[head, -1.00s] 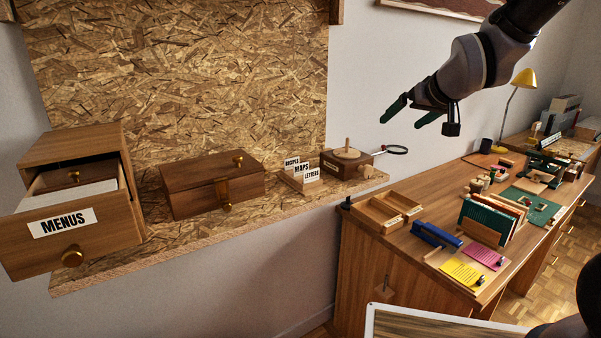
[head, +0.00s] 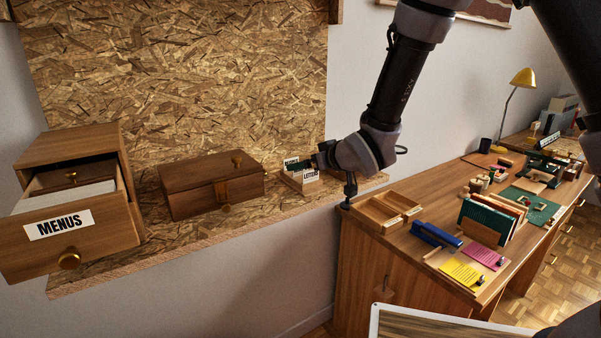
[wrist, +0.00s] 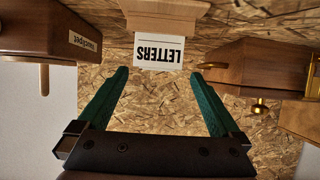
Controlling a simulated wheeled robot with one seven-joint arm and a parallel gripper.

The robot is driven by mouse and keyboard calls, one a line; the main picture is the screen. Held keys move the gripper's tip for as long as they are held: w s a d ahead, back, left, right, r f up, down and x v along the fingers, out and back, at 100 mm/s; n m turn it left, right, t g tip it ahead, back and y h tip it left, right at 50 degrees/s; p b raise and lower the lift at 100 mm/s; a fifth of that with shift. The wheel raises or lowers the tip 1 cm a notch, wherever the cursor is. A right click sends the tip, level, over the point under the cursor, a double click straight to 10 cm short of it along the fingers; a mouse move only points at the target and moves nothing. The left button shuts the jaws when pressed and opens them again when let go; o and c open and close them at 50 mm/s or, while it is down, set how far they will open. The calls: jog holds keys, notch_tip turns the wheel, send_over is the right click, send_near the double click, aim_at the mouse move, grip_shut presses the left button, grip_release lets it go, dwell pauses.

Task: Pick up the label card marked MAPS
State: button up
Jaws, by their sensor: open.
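The small wooden card holder (head: 297,185) stands on the shelf with white label cards in it. The LETTERS card (head: 310,175) is at its front, and the RECIPES card (head: 291,160) shows partly at the back. The MAPS card, seen between them earlier, is now hidden behind my green fingers in the head view, and I cannot read it in the wrist view. My gripper (head: 303,166) is at the holder, open and empty. In the wrist view, my gripper (wrist: 159,74) has its fingers spread to either side of the upside-down LETTERS card (wrist: 160,52).
A closed wooden box (head: 212,187) with brass fittings stands left of the holder. A cabinet with its MENUS drawer (head: 70,238) pulled out is further left. A small labelled wooden box (wrist: 55,30) with a peg is on the other side. The OSB back panel (head: 180,75) rises behind.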

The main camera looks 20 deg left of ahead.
aim_at(300, 171)
jog(key=x, duration=0.5)
jog(key=shift+w+d+r, duration=0.1)
jog(key=shift+w+d, duration=0.05)
jog(key=shift+w, duration=0.05)
jog(key=c, duration=1.4)
